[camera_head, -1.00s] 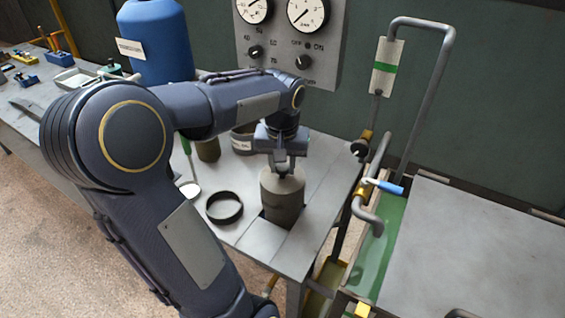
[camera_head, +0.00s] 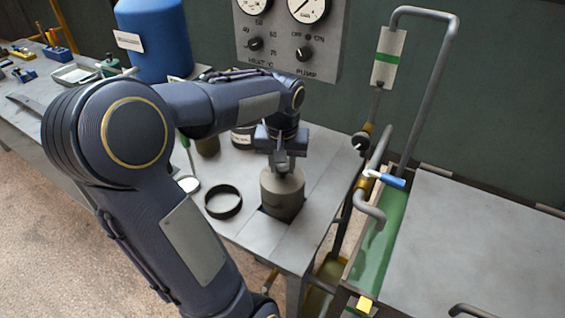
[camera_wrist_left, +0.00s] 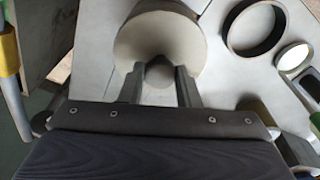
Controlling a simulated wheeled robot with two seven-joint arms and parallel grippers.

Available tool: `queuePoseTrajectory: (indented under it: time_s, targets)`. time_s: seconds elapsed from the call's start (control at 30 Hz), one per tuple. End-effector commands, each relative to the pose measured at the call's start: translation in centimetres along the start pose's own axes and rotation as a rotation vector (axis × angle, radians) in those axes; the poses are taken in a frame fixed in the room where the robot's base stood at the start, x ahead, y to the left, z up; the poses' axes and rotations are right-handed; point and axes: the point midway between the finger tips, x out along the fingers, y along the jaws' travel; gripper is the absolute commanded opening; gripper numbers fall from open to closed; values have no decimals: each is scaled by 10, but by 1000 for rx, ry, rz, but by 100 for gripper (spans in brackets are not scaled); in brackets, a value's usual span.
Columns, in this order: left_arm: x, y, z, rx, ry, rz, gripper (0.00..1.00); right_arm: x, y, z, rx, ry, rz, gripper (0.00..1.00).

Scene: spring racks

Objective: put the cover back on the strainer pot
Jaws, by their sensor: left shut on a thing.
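The strainer pot (camera_head: 283,203) is a grey-brown cylinder standing at a dark square opening in the metal table. Its cover (camera_wrist_left: 150,38) is a pale round disc with a knob (camera_wrist_left: 159,74), seen from above in the left wrist view. My left gripper (camera_head: 283,167) points down over the pot, its fingers (camera_wrist_left: 159,84) shut on the knob. The cover appears to sit on top of the pot; I cannot tell whether it is fully seated. My right gripper is not in view.
A labelled dark can (camera_head: 243,138) stands behind. Pipes and a blue-handled valve (camera_head: 385,179) rise to the right.

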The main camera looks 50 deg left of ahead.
Motion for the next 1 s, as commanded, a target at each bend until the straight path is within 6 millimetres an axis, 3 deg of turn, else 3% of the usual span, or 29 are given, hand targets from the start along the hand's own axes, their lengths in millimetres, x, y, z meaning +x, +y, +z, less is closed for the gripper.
queuePoseTrajectory:
  time_s: [0.67, 0.7, 0.87, 1.0]
  targets:
    - [17, 0, 2, 0, 1, 0, 0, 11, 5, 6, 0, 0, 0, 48]
    - [16, 0, 2, 0, 1, 0, 34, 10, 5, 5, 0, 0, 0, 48]
    - [16, 0, 2, 0, 1, 0, 55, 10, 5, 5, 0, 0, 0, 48]
    - [16, 0, 2, 0, 0, 0, 55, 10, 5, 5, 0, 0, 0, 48]
